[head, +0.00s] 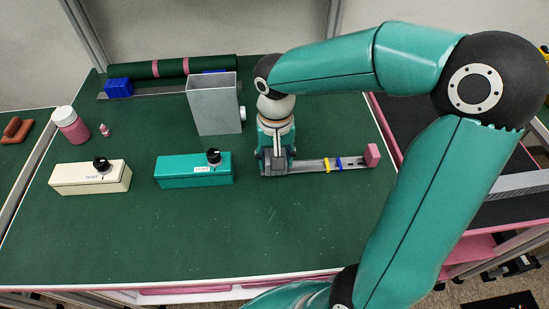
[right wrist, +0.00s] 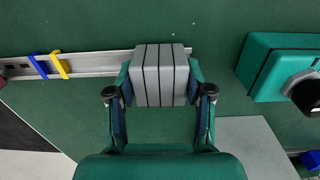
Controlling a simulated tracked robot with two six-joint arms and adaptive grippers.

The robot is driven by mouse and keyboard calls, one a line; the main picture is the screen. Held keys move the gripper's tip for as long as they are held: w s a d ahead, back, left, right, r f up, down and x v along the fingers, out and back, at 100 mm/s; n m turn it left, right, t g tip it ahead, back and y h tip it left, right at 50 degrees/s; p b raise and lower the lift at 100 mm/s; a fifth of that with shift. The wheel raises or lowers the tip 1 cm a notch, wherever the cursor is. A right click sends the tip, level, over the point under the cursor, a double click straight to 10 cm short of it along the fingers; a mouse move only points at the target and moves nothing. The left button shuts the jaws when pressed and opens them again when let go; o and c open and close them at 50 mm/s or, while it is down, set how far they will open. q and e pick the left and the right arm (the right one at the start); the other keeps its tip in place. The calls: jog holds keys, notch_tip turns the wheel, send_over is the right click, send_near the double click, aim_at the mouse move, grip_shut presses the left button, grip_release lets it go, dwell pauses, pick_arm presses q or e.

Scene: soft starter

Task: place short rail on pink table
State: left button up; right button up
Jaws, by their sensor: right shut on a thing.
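The short rail (head: 312,164) is a silver metal strip with a yellow clip, a blue clip and a pink block at its right end. It lies on or just above the green top; I cannot tell which. It also shows in the right wrist view (right wrist: 92,64). A grey ribbed block (right wrist: 160,75) sits at the rail's other end. My right gripper (head: 275,163) points down and is shut on this block, with a finger on each side. The table (head: 270,250) has a green top and a pink front edge. My left gripper is out of view.
A teal switch box (head: 195,172) stands left of my gripper, with a cream switch box (head: 90,178) further left. A grey open box (head: 213,105) stands behind. A dark surface with pink edging (head: 500,212) lies right. The table's front middle is clear.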

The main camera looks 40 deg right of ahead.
jog(key=o, duration=1.3)
jog(key=shift+o, duration=0.2)
jog(key=shift+r, duration=0.1)
notch_tip(320, 180, up, 12)
jog(key=p, duration=0.1)
